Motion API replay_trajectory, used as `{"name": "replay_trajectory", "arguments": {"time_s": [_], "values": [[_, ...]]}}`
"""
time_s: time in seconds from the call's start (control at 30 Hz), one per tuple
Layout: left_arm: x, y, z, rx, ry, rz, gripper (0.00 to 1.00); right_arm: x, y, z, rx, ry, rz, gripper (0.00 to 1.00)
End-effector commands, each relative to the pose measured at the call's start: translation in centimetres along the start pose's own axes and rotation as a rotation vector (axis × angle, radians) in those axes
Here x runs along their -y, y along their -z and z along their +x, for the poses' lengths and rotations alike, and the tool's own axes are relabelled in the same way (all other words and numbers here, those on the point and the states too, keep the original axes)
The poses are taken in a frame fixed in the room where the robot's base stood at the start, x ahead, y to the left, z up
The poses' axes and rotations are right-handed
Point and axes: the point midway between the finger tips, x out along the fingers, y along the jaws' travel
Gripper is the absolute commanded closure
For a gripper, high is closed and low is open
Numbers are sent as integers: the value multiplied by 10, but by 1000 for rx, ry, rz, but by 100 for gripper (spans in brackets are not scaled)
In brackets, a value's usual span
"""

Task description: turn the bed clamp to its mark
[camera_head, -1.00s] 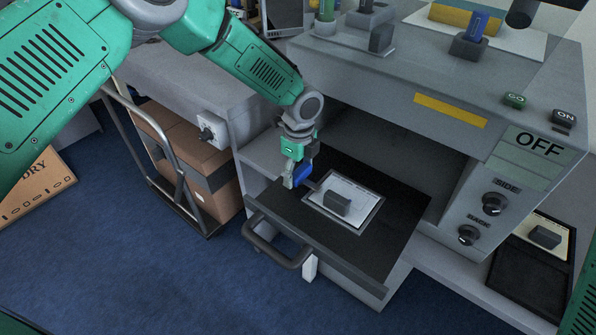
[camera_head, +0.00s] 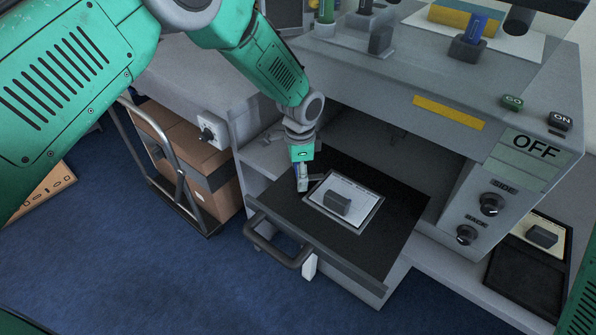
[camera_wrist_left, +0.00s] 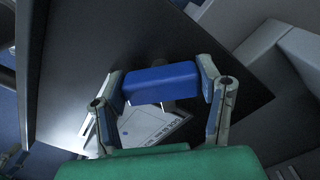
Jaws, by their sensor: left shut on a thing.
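My left gripper (camera_head: 302,184) is over the left side of the black pull-out bed (camera_head: 375,245), fingers pointing down. It is shut on a blue bar, which looks like the handle of the bed clamp (camera_wrist_left: 160,82). In the left wrist view the bar lies crosswise between the two fingers. In the head view the bar is mostly hidden by the gripper, and I cannot see a mark for it. A white printed card (camera_head: 358,190) in a grey frame lies right of the gripper, with a dark grey block (camera_head: 337,203) on it. My right gripper is not in view.
The bed sticks out of a grey machine (camera_head: 455,85) with an OFF panel (camera_head: 538,147) and two black knobs (camera_head: 491,204). A cart with cardboard boxes (camera_head: 190,150) stands at left. Blue floor in front is clear.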

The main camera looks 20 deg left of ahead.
Motion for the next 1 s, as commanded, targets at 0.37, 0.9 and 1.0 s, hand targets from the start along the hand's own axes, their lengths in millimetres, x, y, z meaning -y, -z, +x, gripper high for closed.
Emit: {"name": "replay_trajectory", "arguments": {"time_s": [0.37,0.9,1.0], "values": [[-3,5,-1,-8,-5,-350,69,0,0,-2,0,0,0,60],[-2,3,-1,-6,-6,-701,69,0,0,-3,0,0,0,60],[-1,2,-1,-6,-6,-729,69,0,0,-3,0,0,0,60]]}}
